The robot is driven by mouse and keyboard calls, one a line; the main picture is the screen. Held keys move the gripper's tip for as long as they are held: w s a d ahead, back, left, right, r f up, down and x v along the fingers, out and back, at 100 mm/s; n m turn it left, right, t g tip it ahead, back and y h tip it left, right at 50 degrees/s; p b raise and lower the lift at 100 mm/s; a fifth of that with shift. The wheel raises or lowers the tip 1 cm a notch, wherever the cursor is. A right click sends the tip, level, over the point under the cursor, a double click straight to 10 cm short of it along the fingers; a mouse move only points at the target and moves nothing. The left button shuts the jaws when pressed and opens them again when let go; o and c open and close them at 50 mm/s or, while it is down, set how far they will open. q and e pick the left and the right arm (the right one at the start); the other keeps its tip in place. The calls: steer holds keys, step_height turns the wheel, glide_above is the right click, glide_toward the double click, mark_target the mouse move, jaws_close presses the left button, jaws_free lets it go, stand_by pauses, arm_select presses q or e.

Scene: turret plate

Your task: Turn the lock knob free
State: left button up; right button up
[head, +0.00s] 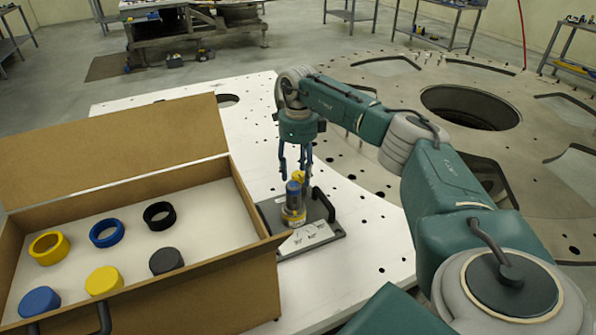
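A grey plate (322,239) with a black handle lies on the white table. A short upright stack (293,202) with blue, grey and yellow parts stands on it; I take this to hold the lock knob. A yellow piece (298,176) shows at its top, partly behind the fingers. My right gripper (295,174) points down right over the stack. Its fingers are apart, one left of the stack's top and one to the right. I cannot tell whether either finger touches it. My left gripper is not in view.
An open cardboard box (213,205) at the left holds yellow, blue and black rings and caps. Its near right corner is close to the plate. A large round metal plate (400,85) with holes lies behind my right arm. The white table (358,250) is clear right of the plate.

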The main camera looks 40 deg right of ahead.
mark_target(298, 174)
steer(key=shift+r, duration=0.1)
step_height(298, 174, up, 12)
stand_by(0.5)
stand_by(0.5)
